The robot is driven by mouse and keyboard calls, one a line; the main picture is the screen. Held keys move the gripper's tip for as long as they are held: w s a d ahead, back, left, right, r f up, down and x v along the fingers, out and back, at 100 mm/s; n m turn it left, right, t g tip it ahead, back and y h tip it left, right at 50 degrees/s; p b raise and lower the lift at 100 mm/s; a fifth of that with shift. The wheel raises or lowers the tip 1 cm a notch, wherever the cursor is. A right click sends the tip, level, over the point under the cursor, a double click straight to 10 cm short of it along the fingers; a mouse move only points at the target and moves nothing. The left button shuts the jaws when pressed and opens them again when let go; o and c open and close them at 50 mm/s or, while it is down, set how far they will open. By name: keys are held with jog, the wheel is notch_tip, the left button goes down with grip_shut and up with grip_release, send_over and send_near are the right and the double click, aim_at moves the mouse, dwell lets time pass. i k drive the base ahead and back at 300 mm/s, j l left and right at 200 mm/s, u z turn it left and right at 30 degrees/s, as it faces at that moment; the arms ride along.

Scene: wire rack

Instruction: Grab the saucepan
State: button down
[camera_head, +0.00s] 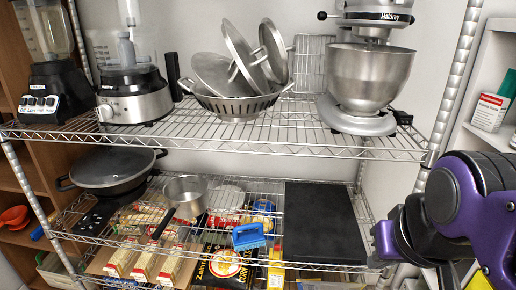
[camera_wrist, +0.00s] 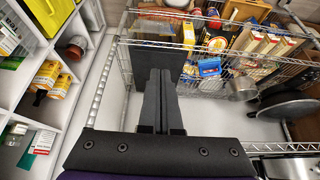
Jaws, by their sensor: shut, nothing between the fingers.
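The saucepan (camera_head: 186,191) is a small silver pan with a dark handle. In the head view it stands on the lower wire shelf, left of the middle, its handle pointing toward the front left. In the wrist view a metal pan that looks like it (camera_wrist: 243,88) is at the right, partly hidden by the rack wires. My gripper (camera_wrist: 160,75) is shut and empty, its black fingers together. In the head view my arm is at the right edge, outside the rack and well apart from the saucepan; the fingertips are hard to make out there.
A large lidded pan (camera_head: 112,170) is left of the saucepan. A rack post (camera_head: 452,80) stands near my arm.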

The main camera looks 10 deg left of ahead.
aim_at(186, 197)
jog(key=j+z, duration=0.15)
jog(key=j, duration=0.65)
jog(key=j+z, duration=0.2)
jog(key=j, duration=0.65)
jog(key=k, duration=0.05)
